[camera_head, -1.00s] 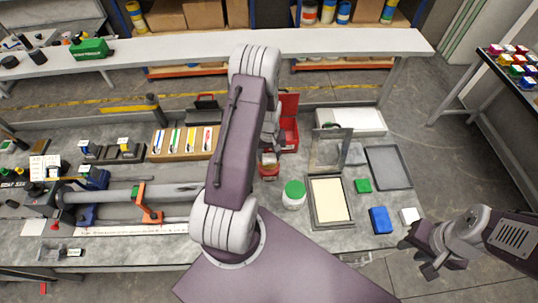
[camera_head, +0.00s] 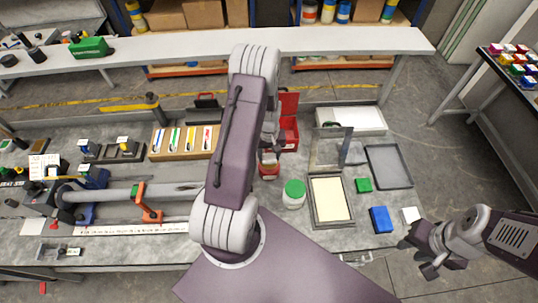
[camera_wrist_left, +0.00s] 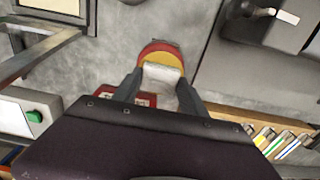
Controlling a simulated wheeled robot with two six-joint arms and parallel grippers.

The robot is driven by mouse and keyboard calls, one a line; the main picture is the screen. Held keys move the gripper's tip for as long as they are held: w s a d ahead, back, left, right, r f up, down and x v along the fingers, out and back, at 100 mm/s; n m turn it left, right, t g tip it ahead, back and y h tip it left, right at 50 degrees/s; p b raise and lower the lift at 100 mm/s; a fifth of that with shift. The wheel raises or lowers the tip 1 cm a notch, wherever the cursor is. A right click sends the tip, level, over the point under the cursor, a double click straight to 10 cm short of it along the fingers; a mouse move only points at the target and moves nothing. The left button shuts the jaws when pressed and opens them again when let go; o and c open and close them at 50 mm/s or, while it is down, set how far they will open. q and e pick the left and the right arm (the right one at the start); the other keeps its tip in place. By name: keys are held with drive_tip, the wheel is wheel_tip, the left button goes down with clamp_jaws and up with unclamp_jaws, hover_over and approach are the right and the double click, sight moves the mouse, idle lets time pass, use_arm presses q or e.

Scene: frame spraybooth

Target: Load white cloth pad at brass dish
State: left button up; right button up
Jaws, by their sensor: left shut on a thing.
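My left gripper (camera_wrist_left: 160,86) is shut on the white cloth pad (camera_wrist_left: 161,75), which shows as a small pale block between the fingertips. A round red-rimmed dish with a brass-yellow inside (camera_wrist_left: 161,56) lies just beyond the fingertips in the left wrist view. The pad overlaps the dish in that view; I cannot tell whether they touch. In the head view the dish (camera_head: 268,172) shows as a small red round thing on the bench, and my left arm hides most of the gripper and the pad. My right gripper (camera_head: 419,258) is open and empty off the bench's front right corner.
A green-lidded white jar (camera_head: 294,193) stands close to the dish. A framed cream panel (camera_head: 331,200), an upright grey frame (camera_head: 328,150) and an open red box (camera_head: 288,133) are nearby. A pen tray (camera_head: 160,154) lies to the left. A grey tray (camera_head: 388,166) lies right.

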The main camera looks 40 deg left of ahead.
sight(269, 157)
idle(0.4)
use_arm(q)
wheel_tip(269, 157, up, 7)
drive_tip(key=p, duration=0.5)
drive_tip(key=shift+p, duration=0.3)
drive_tip(key=shift+f, duration=0.1)
idle(0.4)
